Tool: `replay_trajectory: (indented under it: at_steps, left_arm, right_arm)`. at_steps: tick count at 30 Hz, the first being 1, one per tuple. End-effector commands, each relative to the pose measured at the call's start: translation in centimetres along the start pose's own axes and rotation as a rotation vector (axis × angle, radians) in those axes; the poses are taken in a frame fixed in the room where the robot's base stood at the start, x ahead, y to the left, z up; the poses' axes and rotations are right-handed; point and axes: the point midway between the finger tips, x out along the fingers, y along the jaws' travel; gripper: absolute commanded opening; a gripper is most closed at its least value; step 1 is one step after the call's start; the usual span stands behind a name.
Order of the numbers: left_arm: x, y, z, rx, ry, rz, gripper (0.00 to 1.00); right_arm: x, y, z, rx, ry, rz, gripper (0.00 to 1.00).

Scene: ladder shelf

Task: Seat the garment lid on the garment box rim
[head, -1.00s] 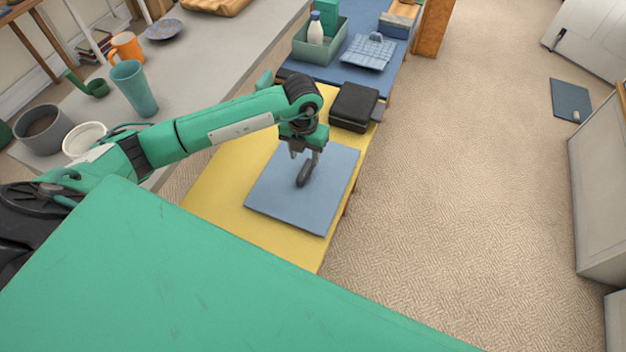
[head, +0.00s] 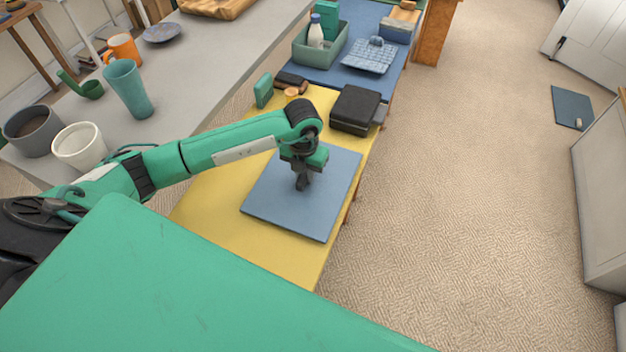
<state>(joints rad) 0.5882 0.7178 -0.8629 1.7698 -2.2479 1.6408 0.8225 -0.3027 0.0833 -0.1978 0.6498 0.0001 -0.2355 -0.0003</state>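A flat blue-grey square panel (head: 275,206), which looks like the garment lid, lies on the yellow surface. A garment box or its rim under the panel cannot be made out. My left gripper (head: 302,184) points down over the middle of the panel, with its dark fingers at or just above it. The fingertips blend with a dark part there, possibly a handle, so whether they are shut on it is unclear. My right gripper is not in view.
A black case (head: 355,107) stands just behind the panel. A small green block (head: 263,90) is behind left. A blue surface beyond bears a green bin (head: 304,52) and a blue gridded tray (head: 369,57). A grey counter (head: 205,62) runs along the left; open carpet (head: 470,200) is right.

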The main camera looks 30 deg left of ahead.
Motion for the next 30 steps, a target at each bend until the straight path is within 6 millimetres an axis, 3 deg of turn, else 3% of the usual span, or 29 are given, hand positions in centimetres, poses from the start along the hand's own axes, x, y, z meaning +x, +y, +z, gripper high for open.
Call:
replay_trajectory:
  at_steps: [2, 30]
  left_arm:
    - [0.0, 0.0, 0.0, 0.000, 0.000, 0.000, 0.00]
    - [-1.2, 0.0, 0.0, 0.000, -0.001, 0.000, 0.00]
  right_arm:
    - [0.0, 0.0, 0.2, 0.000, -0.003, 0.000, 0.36]
    - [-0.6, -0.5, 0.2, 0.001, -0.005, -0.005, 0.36]
